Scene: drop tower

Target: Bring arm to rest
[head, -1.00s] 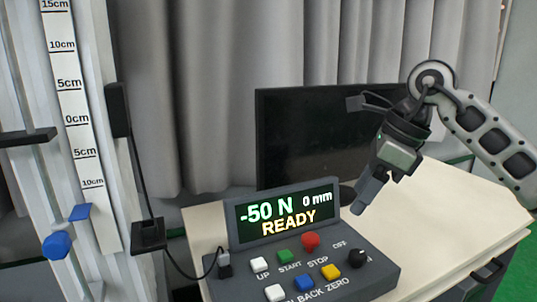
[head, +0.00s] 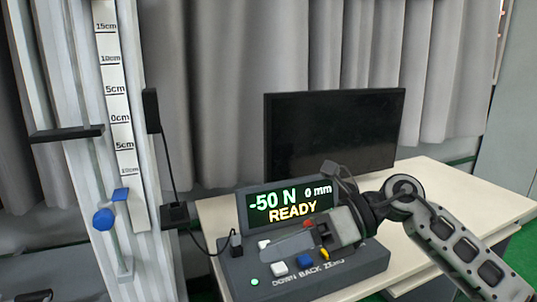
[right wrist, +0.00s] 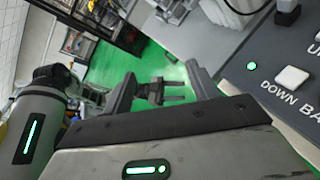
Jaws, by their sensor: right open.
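My right gripper (head: 288,243) is low over the control box (head: 365,262), in front of its display (head: 290,205). Its fingers point left across the button rows and hide some buttons. In the right wrist view my right gripper (right wrist: 165,82) has its fingers apart with nothing between them; green floor shows through the gap. The display reads -50 N, 0 mm, READY. A white button (head: 279,268) and a blue button (head: 305,261) show below the fingers. I cannot tell whether the fingers touch the box. My left gripper cannot be made out.
A dark monitor (head: 335,133) stands behind the box on the cream table (head: 475,190). The drop tower with its ruler (head: 118,90), black bar (head: 66,134) and blue knob (head: 103,219) is at left. A cable (head: 200,245) runs to the box. The table's right part is clear.

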